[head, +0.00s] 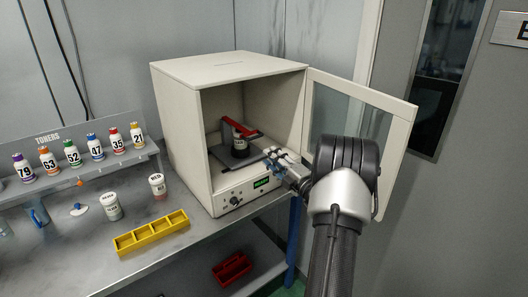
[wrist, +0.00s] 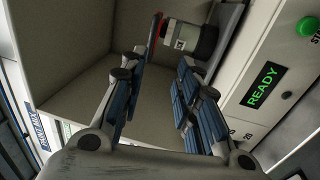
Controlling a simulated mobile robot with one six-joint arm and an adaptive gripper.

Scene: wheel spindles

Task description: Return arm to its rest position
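My gripper (head: 280,162) is at the open front of a cream box-shaped machine (head: 232,70), near its lower right edge. In the wrist view my gripper (wrist: 170,48) has its two blue-padded fingers spread apart with nothing between them. A dark can with a pale label (head: 240,143) stands inside the machine on a grey platform, under a red bar (head: 240,133). The can also shows beyond the fingertips in the wrist view (wrist: 183,37), apart from them as far as I can see.
The machine's glazed door (head: 350,108) stands open to the right, close behind my arm. A green display reads READY (wrist: 263,85). A yellow tray (head: 151,232), two white cups and a rack of toner bottles (head: 75,152) are on the left bench. A red bin (head: 232,269) sits below.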

